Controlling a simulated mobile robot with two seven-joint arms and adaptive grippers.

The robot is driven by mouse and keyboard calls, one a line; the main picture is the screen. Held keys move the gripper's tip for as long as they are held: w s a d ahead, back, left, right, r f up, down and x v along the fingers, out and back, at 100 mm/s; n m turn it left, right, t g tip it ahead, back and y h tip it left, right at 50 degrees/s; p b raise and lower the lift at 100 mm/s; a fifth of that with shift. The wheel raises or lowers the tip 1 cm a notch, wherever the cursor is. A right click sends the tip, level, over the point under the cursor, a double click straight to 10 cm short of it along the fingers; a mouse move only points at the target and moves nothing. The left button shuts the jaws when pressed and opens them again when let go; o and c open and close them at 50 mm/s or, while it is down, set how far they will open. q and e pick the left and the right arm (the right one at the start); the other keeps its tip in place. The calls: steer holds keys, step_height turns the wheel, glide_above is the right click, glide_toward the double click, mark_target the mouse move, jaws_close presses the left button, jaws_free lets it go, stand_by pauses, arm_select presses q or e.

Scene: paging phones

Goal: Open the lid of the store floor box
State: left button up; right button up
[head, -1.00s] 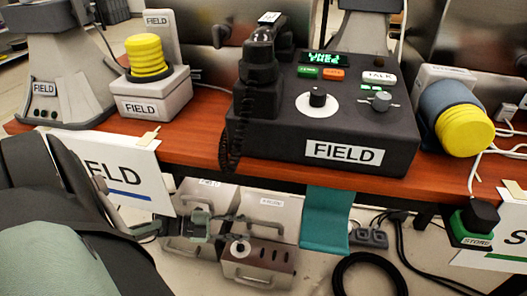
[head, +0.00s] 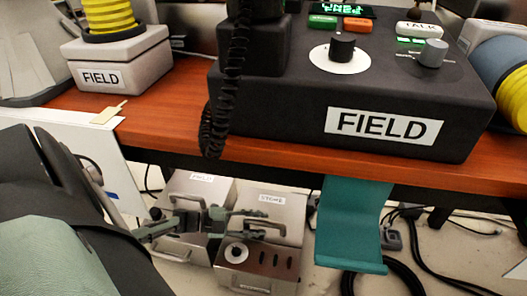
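The store floor box (head: 262,262) is a metal box on the floor under the table, with a label reading "STORE" on its lid (head: 275,201). It has a lid handle, a round dial and dark slots on its front. The lid looks shut. My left gripper (head: 257,222) reaches in from the left, in front of the lid and at the handle. Its dark green fingers look apart, one above the other. I cannot tell whether they touch the handle. My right gripper is not in view.
A similar metal box (head: 201,188) stands just left, its label blurred. A teal strap-like panel (head: 352,225) hangs from the table edge (head: 300,160) to the right. Black cables lie on the floor at right. A large FIELD console (head: 390,128) sits on the table above.

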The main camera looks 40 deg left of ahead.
arm_select(q)
steer(key=shift+x, duration=1)
steer(key=shift+c, duration=0.3)
steer(key=shift+a, duration=0.1)
jaws_close()
